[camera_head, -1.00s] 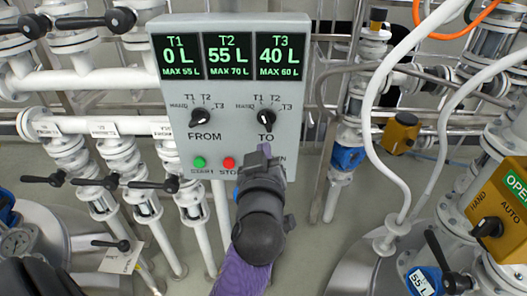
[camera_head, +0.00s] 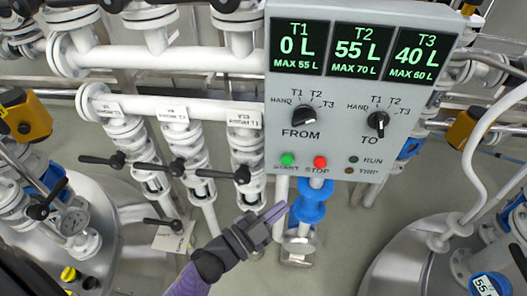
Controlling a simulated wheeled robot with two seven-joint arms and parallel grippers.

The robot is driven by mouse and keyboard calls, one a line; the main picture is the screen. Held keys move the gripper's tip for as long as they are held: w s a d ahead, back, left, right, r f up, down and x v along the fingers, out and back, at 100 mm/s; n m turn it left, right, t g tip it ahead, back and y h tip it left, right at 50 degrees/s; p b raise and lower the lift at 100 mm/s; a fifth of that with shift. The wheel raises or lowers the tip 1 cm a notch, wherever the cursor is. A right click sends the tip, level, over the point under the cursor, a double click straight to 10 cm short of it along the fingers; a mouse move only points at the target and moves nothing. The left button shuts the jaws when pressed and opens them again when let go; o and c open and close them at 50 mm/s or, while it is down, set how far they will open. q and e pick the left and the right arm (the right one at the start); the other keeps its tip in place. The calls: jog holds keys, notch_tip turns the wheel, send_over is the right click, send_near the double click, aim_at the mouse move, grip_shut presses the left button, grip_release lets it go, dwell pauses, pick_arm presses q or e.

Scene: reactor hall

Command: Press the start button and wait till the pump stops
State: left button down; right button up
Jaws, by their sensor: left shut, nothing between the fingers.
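The grey control panel (camera_head: 335,145) fills the upper right. Its displays read T1 0 L, T2 55 L and T3 40 L. The green START button (camera_head: 287,159) is at its lower left, with the red STOP button (camera_head: 320,162) beside it. The RUN lamp (camera_head: 353,159) and TRIP lamp (camera_head: 349,171) look dim. The FROM knob (camera_head: 303,121) and TO knob (camera_head: 378,122) are above; their exact settings are hard to read. My left gripper (camera_head: 279,212) is shut and empty, just below the panel in the picture, under START, touching neither button. My right gripper is out of view.
White pipes and valves with black levers (camera_head: 170,170) stand left of the panel. A blue pipe fitting (camera_head: 311,200) is just right of my left gripper. A tank (camera_head: 415,265) stands lower right, with a white hose (camera_head: 472,165) above it.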

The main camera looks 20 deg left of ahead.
pick_arm(q)
jog(key=b, duration=0.3)
send_near(292, 163)
jog(key=d+x, duration=0.1)
jog(key=x, duration=0.5)
jog(key=shift+s+r, duration=0.2)
jog(key=shift+s, duration=0.15)
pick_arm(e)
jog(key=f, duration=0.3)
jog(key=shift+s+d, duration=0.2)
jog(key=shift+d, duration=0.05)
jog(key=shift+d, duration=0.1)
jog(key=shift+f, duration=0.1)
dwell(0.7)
pick_arm(q)
jog(key=shift+w, duration=0.4)
jog(key=shift+w+a+b, duration=0.2)
jog(key=shift+w+b, duration=0.15)
jog(key=shift+w, duration=0.1)
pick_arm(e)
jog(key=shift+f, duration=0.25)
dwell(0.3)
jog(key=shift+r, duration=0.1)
pick_arm(q)
jog(key=shift+s+d+p, duration=0.25)
jog(key=shift+s+p, duration=0.25)
jog(key=shift+s, duration=0.4)
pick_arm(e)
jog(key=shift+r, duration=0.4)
